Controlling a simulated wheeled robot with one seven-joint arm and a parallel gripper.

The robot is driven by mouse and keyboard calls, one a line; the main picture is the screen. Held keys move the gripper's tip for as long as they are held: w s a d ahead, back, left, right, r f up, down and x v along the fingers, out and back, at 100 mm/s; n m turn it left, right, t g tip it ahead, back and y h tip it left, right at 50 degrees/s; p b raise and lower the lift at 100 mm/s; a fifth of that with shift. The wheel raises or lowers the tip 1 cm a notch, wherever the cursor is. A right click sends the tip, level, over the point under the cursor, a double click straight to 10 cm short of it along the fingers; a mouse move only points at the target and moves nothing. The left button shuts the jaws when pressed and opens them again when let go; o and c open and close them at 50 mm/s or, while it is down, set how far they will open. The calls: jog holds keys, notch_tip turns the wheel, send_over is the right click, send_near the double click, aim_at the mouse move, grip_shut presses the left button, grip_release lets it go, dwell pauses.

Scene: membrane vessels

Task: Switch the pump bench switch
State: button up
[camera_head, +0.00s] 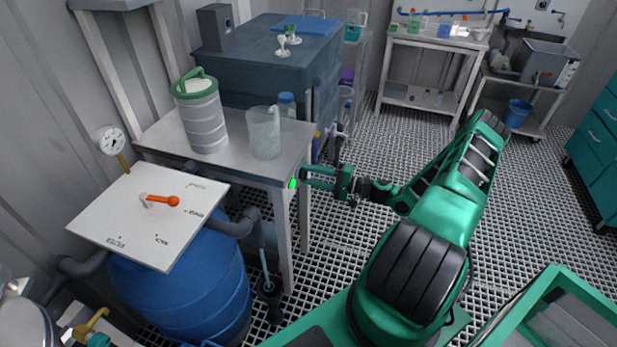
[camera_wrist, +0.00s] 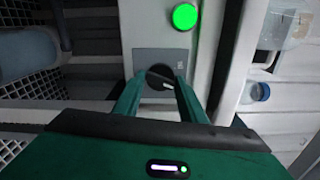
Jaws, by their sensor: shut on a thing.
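The pump bench (camera_head: 262,168) stands left of centre in the head view, with a pale top and legs. A lit green lamp (camera_head: 292,183) shows at its right front corner and appears large in the wrist view (camera_wrist: 185,16). Below the lamp in the wrist view is a grey plate (camera_wrist: 143,60) with a dark round switch (camera_wrist: 158,83) bearing a bar-like handle. My gripper (camera_head: 306,175) reaches the bench corner from the right. In the wrist view its two green fingers (camera_wrist: 155,80) are shut on the switch handle, one on each side. The fingers hide part of the switch.
A ribbed canister with a green lid (camera_head: 203,115), a clear jug (camera_head: 264,132) and a blue-capped bottle (camera_head: 286,105) stand on the bench. A blue barrel (camera_head: 190,285) under a white board (camera_head: 120,215) stands in front. Open grated floor (camera_head: 350,245) lies to the right.

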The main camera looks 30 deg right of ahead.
jog(key=shift+d+f+m, duration=0.1)
jog(key=shift+d+m, duration=0.05)
jog(key=shift+m, duration=0.45)
jog(key=o, duration=1)
jog(key=shift+s, duration=0.1)
jog(key=v, duration=1)
jog(key=shift+s+d, duration=0.2)
jog(key=shift+d, duration=0.05)
